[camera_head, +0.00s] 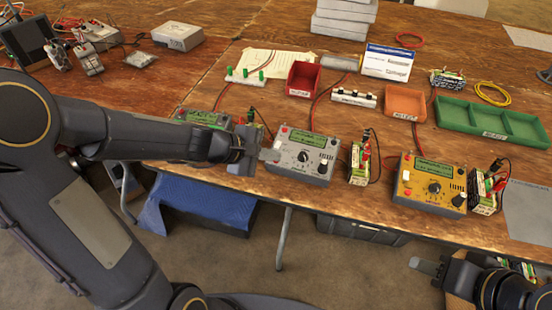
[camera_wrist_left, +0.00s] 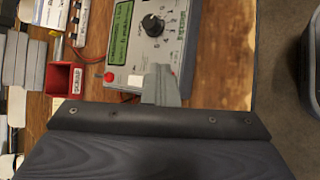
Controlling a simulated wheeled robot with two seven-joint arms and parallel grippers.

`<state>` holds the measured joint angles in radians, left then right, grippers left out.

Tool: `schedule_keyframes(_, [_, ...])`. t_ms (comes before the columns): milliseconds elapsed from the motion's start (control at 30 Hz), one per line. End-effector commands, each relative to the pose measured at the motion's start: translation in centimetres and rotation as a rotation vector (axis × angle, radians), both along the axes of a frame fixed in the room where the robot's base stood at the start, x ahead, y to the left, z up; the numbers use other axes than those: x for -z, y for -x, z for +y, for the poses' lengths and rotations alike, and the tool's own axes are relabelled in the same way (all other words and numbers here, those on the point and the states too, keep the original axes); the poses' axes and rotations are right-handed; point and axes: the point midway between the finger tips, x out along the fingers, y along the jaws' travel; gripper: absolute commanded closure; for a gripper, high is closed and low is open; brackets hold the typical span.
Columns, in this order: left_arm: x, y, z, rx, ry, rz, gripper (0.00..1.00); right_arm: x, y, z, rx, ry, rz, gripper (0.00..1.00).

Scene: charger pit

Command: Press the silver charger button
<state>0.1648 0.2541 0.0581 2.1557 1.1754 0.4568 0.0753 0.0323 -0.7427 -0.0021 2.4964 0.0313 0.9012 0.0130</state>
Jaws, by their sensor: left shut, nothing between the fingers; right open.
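The silver charger (camera_head: 312,147) stands near the table's front edge, with a green screen, a black dial and small buttons. It also shows in the left wrist view (camera_wrist_left: 172,45), where a white button (camera_wrist_left: 135,80) and a red knob (camera_wrist_left: 108,77) sit by its near end. My left gripper (camera_head: 268,155) is shut and empty, its tips at the left side of the silver charger. In the left wrist view its fingers (camera_wrist_left: 158,84) overlap the charger's near end beside the white button; contact cannot be told. My right gripper (camera_head: 428,267) is open and empty, low in front of the table.
A yellow charger (camera_head: 430,180) stands to the right and a green charger (camera_head: 205,118) to the left, partly behind my left arm. Battery packs (camera_head: 359,163) with wires stand beside the chargers. Red (camera_head: 303,80), orange (camera_head: 405,103) and green (camera_head: 490,122) trays lie behind.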

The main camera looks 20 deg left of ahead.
Motion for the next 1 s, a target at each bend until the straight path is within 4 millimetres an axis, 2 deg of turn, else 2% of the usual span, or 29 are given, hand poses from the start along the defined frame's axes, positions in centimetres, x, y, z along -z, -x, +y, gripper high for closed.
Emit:
schedule_keyframes(267, [-1.4, 0.3, 0.1, 0.0, -0.001, -0.001, 1.0, -1.1, 0.0, 0.0, 0.0, 0.0, 0.0, 0.59])
schedule_keyframes(667, [-1.7, 0.3, 0.0, 0.0, 0.0, 0.0, 1.0, -1.3, 0.0, 0.0, 0.0, 0.0, 0.0, 0.59])
schedule_keyframes(1000, [-4.8, 0.8, 0.1, 0.0, -0.001, -0.001, 1.0, -4.0, 0.0, 0.0, 0.0, 0.0, 0.0, 0.59])
